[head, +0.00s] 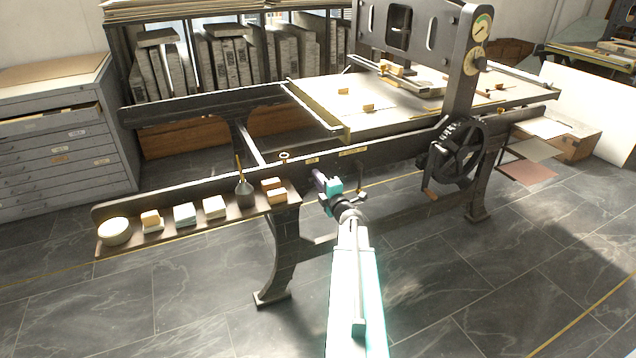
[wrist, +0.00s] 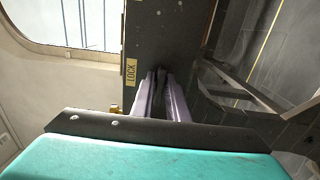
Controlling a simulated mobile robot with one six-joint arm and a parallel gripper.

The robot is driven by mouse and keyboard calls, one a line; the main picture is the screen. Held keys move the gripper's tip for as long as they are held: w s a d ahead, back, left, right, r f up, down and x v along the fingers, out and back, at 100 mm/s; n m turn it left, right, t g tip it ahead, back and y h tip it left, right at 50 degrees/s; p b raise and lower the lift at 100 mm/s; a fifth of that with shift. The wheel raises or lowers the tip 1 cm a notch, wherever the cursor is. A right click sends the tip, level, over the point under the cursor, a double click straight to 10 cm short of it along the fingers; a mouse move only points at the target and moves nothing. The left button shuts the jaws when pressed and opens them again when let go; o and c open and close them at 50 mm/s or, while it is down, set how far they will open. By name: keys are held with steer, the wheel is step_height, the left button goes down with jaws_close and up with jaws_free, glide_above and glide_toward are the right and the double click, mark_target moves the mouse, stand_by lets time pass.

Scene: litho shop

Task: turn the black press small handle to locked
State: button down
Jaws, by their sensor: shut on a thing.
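The black press (head: 462,80) stands across the head view, with its long dark side rail (head: 230,178) running toward the left. My gripper (head: 318,177) is at the near face of this rail, left of the spoked wheel. In the wrist view, the purple fingers of my gripper (wrist: 160,80) are shut on a dark piece, the small handle (wrist: 161,73), at the black rail. Most of the handle is hidden between the fingers, so its exact angle is unclear. A yellow LOCK plate (wrist: 131,72) is on the rail just left of the fingertips.
A spoked black wheel (head: 459,151) is on the press to the right. A narrow shelf (head: 165,236) at left holds a white bowl (head: 115,232), several blocks and a dark pot (head: 244,193). A press leg (head: 280,250) stands below. The tiled floor in front is clear.

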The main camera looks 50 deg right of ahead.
stand_by(0.3)
steer(key=c, duration=1.8)
jaws_free()
steer(key=shift+c, duration=0.2)
steer(key=shift+s+a, duration=0.1)
steer(key=p+v, duration=0.4)
steer(key=v, duration=0.9)
steer(key=shift+s, duration=0.25)
steer(key=shift+a+f, duration=0.1)
